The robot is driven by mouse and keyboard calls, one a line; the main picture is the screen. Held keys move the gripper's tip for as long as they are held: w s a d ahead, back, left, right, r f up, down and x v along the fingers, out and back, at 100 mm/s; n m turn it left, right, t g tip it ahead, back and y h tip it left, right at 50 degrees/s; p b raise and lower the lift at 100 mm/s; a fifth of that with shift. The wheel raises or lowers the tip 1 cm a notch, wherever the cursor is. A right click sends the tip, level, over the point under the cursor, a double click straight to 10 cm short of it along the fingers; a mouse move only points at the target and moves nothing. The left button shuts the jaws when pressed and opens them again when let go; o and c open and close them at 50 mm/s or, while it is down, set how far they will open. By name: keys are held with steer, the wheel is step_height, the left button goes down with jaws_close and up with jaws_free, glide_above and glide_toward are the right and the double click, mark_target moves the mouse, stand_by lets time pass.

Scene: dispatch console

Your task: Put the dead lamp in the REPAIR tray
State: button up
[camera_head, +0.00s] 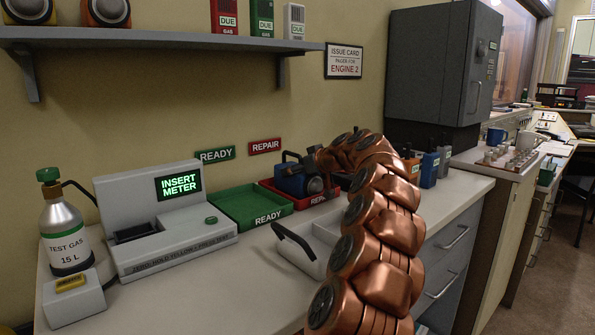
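A blue lamp (290,181) with a dark handle and a round front shows at the red REPAIR tray (301,204). It overlaps the tray in the picture; I cannot tell whether it rests on the tray floor or hangs just above it. My copper arm rises in front and bends over toward the lamp. My gripper (312,162) is right at the lamp's upper right side, small and partly hidden by the arm. Its fingers do not show clearly, so its grip is unclear. The tray's right part is behind my arm.
The green READY tray (250,207) looks empty, left of the REPAIR tray. A test station (163,215) reading "INSERT METER" and a test gas bottle (65,228) stand farther left. A grey bin with a black handle (294,239) is in front. Several small devices (430,168) stand at right.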

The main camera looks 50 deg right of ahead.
stand_by(0.3)
steer(key=o, duration=1.7)
steer(key=shift+c, duration=0.2)
steer(key=shift+s+r, duration=0.1)
steer(key=shift+r, duration=0.05)
steer(key=shift+s+r, duration=0.2)
steer(key=shift+s, duration=0.15)
steer(key=v, duration=1.1)
steer(key=shift+p, duration=0.3)
